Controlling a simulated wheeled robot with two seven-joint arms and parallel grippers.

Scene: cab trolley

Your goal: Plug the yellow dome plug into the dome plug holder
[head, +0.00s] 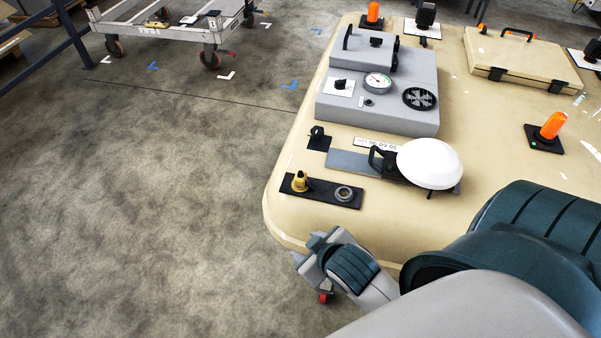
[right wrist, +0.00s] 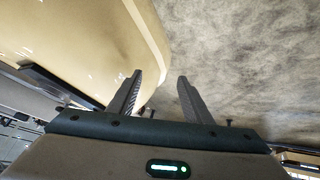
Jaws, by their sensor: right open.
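The yellow dome plug (head: 300,182) stands upright at the left end of a black plate (head: 322,191) near the front left corner of the beige trolley top. A grey ring-shaped holder (head: 344,194) with a dark centre is at the plate's right end, apart from the plug. I cannot tell what is under the plug. My right gripper (head: 306,246) is low at the trolley's front left edge, below and apart from the plate in the head view. In the right wrist view its two fingers (right wrist: 160,75) are spread with nothing between them. My left gripper is not in view.
A white dome (head: 430,163) with a black handle stands right of the plate. Behind are a grey panel box (head: 378,98) with a gauge, orange beacons (head: 552,125) and a beige case (head: 520,62). Open floor lies left; a wheeled cart (head: 175,30) stands far back.

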